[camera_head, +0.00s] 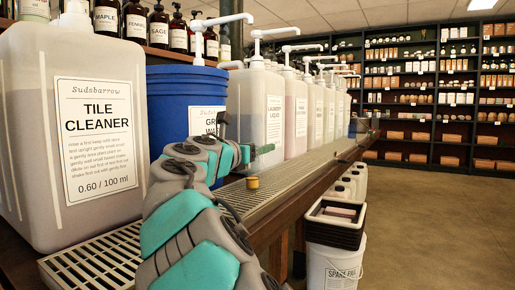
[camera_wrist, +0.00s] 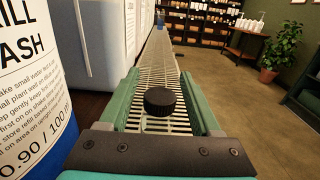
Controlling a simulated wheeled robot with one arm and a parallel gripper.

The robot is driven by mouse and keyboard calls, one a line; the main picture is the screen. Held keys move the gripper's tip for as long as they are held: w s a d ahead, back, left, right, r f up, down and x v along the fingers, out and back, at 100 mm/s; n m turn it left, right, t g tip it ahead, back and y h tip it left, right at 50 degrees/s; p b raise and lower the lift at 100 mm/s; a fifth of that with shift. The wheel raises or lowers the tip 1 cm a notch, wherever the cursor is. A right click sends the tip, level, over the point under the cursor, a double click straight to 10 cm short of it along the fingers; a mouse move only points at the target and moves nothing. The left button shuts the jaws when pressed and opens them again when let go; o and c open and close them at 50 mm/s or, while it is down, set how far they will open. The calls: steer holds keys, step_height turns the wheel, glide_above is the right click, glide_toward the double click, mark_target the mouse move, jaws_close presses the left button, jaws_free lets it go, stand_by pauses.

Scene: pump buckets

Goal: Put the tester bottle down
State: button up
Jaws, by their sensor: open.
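The tester bottle shows in the wrist view as a round black cap (camera_wrist: 160,102) between my fingers, over the drip grate. In the head view a small amber piece (camera_head: 252,183), seemingly its lower part, shows just under my gripper (camera_head: 256,153), at the grate. The rest of the bottle is hidden. My gripper is open, with its green fingers on either side of the cap in the wrist view (camera_wrist: 161,88). A gap shows between the cap and each finger. I cannot tell exactly whether the bottle's base touches the grate (camera_wrist: 152,62).
A blue grill wash bucket (camera_head: 187,100) stands behind my arm, with a tile cleaner jug (camera_head: 30,140) at left and a laundry liquid jug (camera_head: 250,105) further along. A white spare pail (camera_head: 335,262) stands below the counter edge. The grate beyond is clear.

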steer(key=p+v, duration=0.2)
steer(key=v, duration=1)
